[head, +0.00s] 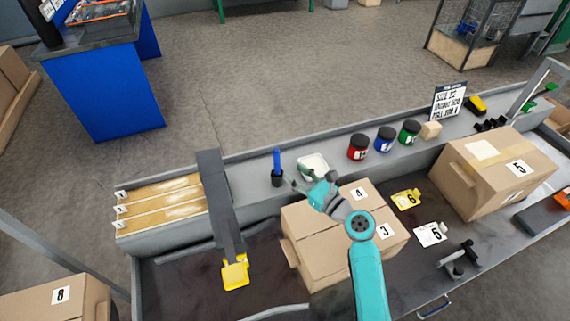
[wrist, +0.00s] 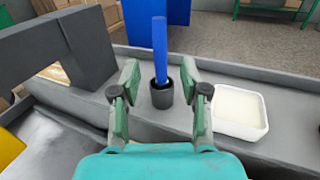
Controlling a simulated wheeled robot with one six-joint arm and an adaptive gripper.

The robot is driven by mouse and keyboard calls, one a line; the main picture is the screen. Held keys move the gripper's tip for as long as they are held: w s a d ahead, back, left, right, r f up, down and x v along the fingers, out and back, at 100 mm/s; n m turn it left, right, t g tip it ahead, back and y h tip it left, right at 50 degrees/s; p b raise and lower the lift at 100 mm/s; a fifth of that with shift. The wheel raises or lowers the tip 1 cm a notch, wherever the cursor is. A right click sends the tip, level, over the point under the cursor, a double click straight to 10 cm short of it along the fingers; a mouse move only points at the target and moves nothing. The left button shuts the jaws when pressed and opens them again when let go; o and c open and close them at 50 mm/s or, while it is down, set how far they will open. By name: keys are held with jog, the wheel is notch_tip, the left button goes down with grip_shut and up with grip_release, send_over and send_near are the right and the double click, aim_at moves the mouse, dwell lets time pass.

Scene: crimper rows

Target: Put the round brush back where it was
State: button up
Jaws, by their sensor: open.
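The round brush, seen as a blue handle (head: 277,160), stands nearly upright in a small dark cup (head: 278,178) on the grey shelf. Its lower end is hidden inside the cup. In the wrist view the blue handle (wrist: 160,48) rises from the dark cup (wrist: 162,96), between and beyond my fingertips. My gripper (head: 304,181) is open, with one finger to each side of the handle in the wrist view (wrist: 160,80). I see no finger clearly touching the handle.
A white dish (head: 313,167) stands just right of the cup. Red (head: 358,148), blue (head: 384,140) and green (head: 409,133) jars stand farther right. A dark grey upright frame (head: 218,190) is to the left. Cardboard box 3 (head: 330,250) lies below my gripper.

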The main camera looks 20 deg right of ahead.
jog(key=shift+v, duration=1.75)
